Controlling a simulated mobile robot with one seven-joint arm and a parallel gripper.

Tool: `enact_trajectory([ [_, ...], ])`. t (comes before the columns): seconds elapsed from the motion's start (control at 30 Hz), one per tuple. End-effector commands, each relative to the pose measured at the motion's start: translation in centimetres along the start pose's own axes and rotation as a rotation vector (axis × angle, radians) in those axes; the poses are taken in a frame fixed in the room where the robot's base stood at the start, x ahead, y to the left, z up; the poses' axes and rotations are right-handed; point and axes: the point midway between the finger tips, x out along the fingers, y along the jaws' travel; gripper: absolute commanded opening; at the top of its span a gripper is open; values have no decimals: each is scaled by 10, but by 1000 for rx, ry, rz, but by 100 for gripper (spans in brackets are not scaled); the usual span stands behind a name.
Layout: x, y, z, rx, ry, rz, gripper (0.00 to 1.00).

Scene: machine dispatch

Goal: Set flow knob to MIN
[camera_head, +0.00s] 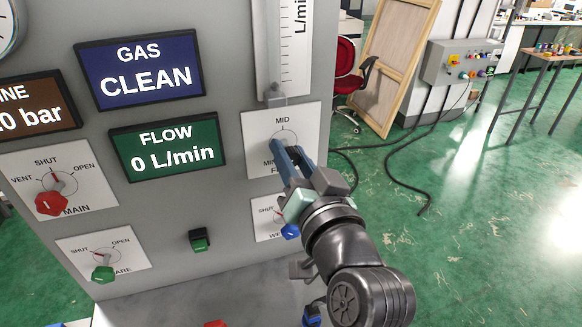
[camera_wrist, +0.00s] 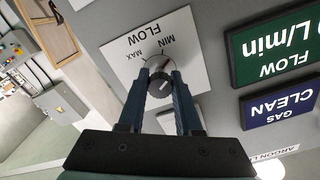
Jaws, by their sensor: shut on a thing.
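The flow knob (camera_wrist: 160,72) is a dark round knob with a light pointer line, in the middle of a white plate (camera_wrist: 186,36) marked FLOW, MIN and MAX, upside down in the wrist view. I cannot tell surely which mark the pointer faces. My gripper (camera_wrist: 162,77) is shut on the knob, one blue-grey finger on each side. In the head view my gripper (camera_head: 281,149) reaches the plate (camera_head: 304,117) from the lower right; its fingers hide most of the knob and part of the lettering. The green flow display (camera_head: 166,147) reads 0 L/min.
A red main knob (camera_head: 51,203), a green knob (camera_head: 103,274) and a blue knob (camera_head: 290,231) are on the same panel. A small green button (camera_head: 199,241) sits between them. A flow tube (camera_head: 290,50) is above the plate. Open green floor lies to the right.

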Motion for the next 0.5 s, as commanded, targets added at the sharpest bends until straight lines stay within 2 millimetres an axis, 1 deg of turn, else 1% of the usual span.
enact_trajectory([
  [0.03,0,2,4,-46,0,1,0],
  [0.2,0,2,4,-197,-1,1,0],
  [0.5,0,2,2,-397,-1,1,0],
])
